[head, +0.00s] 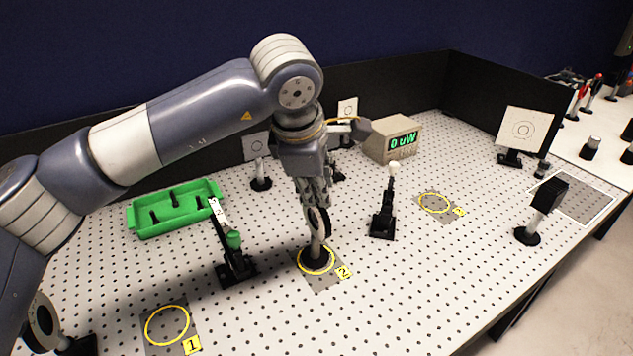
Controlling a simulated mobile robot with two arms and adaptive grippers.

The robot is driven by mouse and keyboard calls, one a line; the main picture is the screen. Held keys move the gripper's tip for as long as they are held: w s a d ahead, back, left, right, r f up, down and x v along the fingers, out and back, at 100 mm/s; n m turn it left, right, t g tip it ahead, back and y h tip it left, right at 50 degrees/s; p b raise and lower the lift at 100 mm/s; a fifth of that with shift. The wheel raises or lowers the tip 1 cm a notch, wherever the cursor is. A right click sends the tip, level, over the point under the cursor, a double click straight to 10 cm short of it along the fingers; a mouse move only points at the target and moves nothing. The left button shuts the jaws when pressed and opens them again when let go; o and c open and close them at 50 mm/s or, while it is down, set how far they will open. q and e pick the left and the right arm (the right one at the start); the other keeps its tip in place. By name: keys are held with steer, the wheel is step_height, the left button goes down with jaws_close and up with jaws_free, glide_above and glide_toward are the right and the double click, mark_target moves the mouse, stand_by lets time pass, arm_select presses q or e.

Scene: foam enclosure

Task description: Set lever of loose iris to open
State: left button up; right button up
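An iris (319,222) with a dark ring stands upright on a silver post and a round black base. The base sits inside yellow circle 2 (317,260). My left gripper (317,202) points down from above, with its fingers at the top of the iris ring. The fingers overlap the ring in this view, so I cannot tell whether they grip it or only touch it. The iris lever and its setting are too small and hidden to make out. My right gripper is not in view.
Behind are a green tray (175,222) and a meter (393,138) reading 0 uW. Circles 1 (167,325) and 3 (434,203) are empty.

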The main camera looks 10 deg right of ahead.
arm_select(q)
steer(key=shift+o, duration=1.1)
steer(key=shift+w+f, duration=0.1)
steer(key=shift+r, duration=0.2)
steer(key=shift+r, duration=0.35)
steer(key=v, duration=1.1)
